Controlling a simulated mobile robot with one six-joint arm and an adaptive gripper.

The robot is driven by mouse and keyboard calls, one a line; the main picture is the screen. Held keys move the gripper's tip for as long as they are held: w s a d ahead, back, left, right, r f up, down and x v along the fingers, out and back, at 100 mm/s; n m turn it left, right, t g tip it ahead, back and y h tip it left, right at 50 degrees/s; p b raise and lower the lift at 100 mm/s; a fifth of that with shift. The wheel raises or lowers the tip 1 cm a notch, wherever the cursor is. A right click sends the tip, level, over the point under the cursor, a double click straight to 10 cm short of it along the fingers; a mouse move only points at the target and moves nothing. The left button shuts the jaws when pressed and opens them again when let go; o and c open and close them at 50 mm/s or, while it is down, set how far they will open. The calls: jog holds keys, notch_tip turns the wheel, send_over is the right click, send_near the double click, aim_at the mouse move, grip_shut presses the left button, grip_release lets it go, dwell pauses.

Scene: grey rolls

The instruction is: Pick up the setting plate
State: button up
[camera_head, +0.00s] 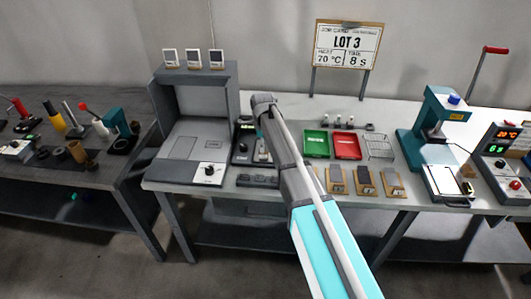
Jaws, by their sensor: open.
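I cannot tell for sure which piece is the setting plate. Small grey plates on tan wooden stands stand in a row at the front of the bench, among them a middle one (363,180) and a right one (391,180). Dark flat pieces (258,181) lie further left, near the bench's front edge. My arm reaches up from the bottom, bends over the bench, and partly hides what is behind it. My gripper (263,153) is open, small in view, over a dark device (243,143) left of the trays.
A green tray (316,144) and a red tray (345,145) lie beside a wire rack (379,148). A grey machine (197,140) stands left, a teal press (434,125) right. A cluttered side table (70,180) is at far left.

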aim_at(264, 154)
jog(key=shift+f, duration=0.15)
notch_tip(264, 154, down, 5)
jog(key=b, duration=0.5)
jog(key=shift+s+d, duration=0.1)
jog(key=shift+d, duration=0.05)
dwell(0.4)
grip_shut()
